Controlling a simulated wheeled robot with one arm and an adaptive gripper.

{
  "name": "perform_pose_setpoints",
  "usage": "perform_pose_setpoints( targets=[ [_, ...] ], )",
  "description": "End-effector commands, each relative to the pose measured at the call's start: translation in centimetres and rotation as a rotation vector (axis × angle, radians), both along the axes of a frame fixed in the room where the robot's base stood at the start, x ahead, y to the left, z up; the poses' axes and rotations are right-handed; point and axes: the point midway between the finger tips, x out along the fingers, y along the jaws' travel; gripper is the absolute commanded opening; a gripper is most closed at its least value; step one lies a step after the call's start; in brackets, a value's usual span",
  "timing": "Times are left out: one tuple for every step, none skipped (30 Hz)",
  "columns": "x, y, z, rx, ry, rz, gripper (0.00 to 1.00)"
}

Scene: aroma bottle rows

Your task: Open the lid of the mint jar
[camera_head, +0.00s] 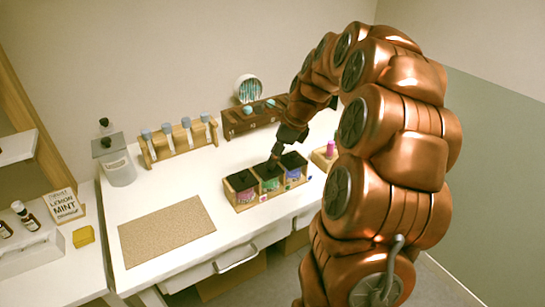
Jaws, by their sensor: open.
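Three jars with dark lids stand side by side in a wooden holder (240,207) on the white table. The left one shows pink (246,196), the middle one green (271,185), the right one purple (294,174). The green middle jar looks like the mint jar, but its label is too small to read. Its black lid (265,171) appears to be on. My gripper (275,157) is small and dark in the view, pointing down over the back of the middle and right lids. It is open; I cannot tell whether it touches a lid.
Behind stand a wooden rack of several capped tubes (180,143) and a wooden box with blue balls (250,121). A grey-lidded canister (116,165) stands at left. A cork mat (167,230) lies bare in front. A small wooden box (322,160) is right of the jars.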

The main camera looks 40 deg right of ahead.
Motion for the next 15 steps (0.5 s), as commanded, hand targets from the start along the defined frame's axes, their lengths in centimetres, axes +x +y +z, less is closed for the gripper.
perform_pose_setpoints(
  targets=[
    [0.2, 0.2, -0.4, 0.001, 0.001, 0.0, 0.56],
    [0.3, 0.2, -0.7, 0.001, 0.001, 0.0, 0.56],
    [0.4, 0.3, -1.0, 0.001, 0.001, 0.0, 0.56],
    [0.4, 0.4, -1.2, 0.001, 0.002, 0.001, 0.56],
    [0.4, 0.4, -1.4, 0.0, 0.002, 0.002, 0.56],
    [0.5, 0.5, -1.6, 0.0, 0.001, 0.001, 0.56],
    [0.5, 0.5, -1.7, 0.0, 0.001, 0.001, 0.56],
    [0.5, 0.5, -1.8, -0.001, 0.001, 0.001, 0.56],
    [0.6, 0.5, -1.9, -0.001, 0.001, 0.001, 0.56],
    [0.6, 0.5, -1.9, -0.002, 0.0, 0.001, 0.56],
    [0.6, 0.5, -2.0, -0.002, 0.0, 0.001, 0.56],
    [0.6, 0.5, -2.0, -0.002, 0.0, 0.001, 0.56],
    [0.6, 0.5, -2.0, -0.002, 0.0, 0.001, 0.56],
    [0.6, 0.5, -2.0, -0.003, -0.001, 0.001, 0.56],
    [0.6, 0.5, -2.0, -0.002, 0.0, 0.001, 0.56]
  ],
)
